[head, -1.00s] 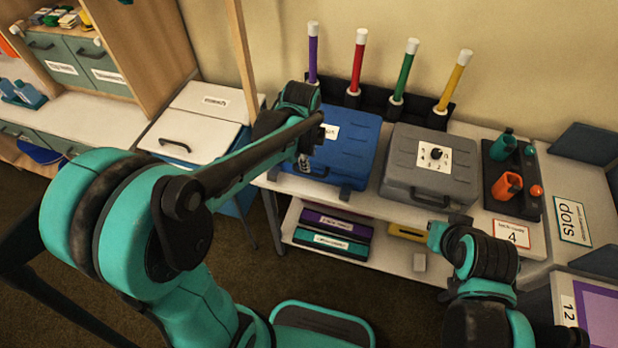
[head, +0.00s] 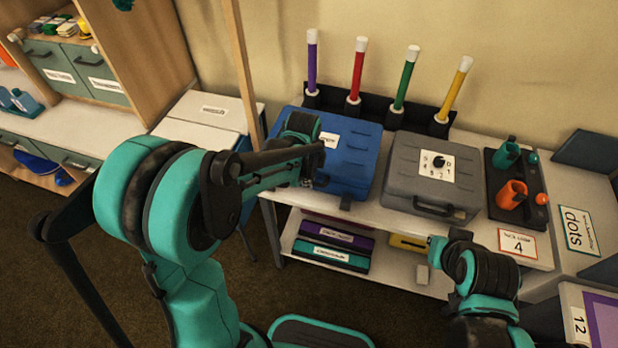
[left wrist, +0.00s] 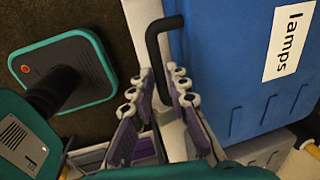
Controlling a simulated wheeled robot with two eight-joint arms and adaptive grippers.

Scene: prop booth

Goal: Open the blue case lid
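The blue case (head: 352,158) stands shut on the white table, its lid down. In the left wrist view the blue case (left wrist: 225,60) bears a "lamps" label and a black handle (left wrist: 155,35) on its near side. My left gripper (left wrist: 162,78) is open and empty, with its fingertips on either side of one end of the handle, not closed on it. In the head view my left gripper (head: 308,182) is at the case's front left, and my forearm hides part of the case there. My right arm shows at lower right; its fingers do not show.
A grey case (head: 400,165) with a dial stands close right of the blue case. A rack (head: 375,108) with several coloured tubes is behind. A black tray (head: 520,215) with orange and green items is at right. The lower shelf holds purple and teal boxes (head: 330,257).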

